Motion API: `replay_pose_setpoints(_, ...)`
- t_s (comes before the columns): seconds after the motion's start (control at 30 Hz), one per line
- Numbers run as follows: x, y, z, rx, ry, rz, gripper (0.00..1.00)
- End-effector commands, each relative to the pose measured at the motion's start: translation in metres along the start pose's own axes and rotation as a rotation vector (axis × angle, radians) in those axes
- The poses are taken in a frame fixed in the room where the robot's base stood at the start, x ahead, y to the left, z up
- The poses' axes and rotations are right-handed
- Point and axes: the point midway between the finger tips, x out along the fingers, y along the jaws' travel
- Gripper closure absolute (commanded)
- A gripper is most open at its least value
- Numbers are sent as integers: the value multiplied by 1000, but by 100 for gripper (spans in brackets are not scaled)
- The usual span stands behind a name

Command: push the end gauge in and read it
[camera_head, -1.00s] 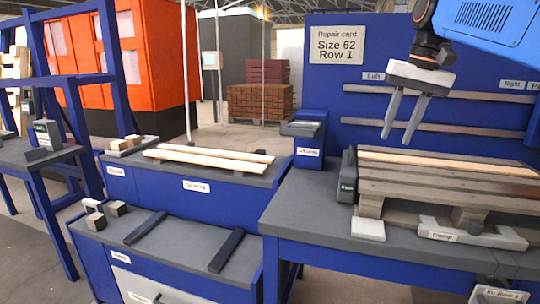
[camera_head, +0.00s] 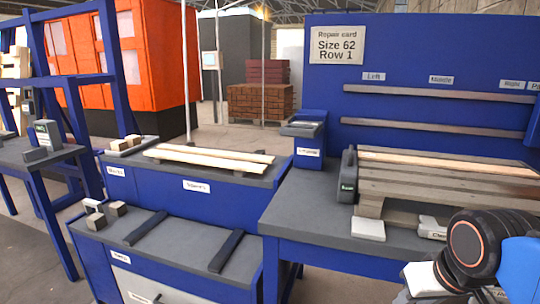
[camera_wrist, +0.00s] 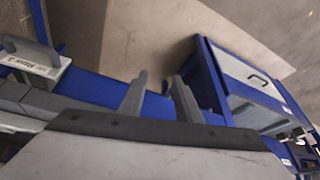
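A dark grey upright block with a small lit label (camera_head: 347,175) stands against the left end of the slatted pallet (camera_head: 440,185) on the right bench; it looks like the end gauge, but its reading is too small to make out. My gripper is low at the right in the head view, its fingers out of sight there. In the wrist view my gripper (camera_wrist: 160,90) has its two fingers apart with nothing between them, over the blue bench edge.
A repair card (camera_head: 337,45) reads Size 62, Row 1. Another device with a small display (camera_head: 48,133) stands on the far left table. Pale boards (camera_head: 210,158) lie on the middle bench. A drawer cabinet (camera_wrist: 255,85) is right of my fingers, with bare floor beyond.

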Motion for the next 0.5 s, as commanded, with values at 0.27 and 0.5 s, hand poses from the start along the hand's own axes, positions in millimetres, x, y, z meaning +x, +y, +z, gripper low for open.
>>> replay_pose_setpoints(0.27, 16, 1, 20, -21, 16, 5, 69)
replay_pose_setpoints(0.5, 15, 1, 19, -21, 16, 5, 69)
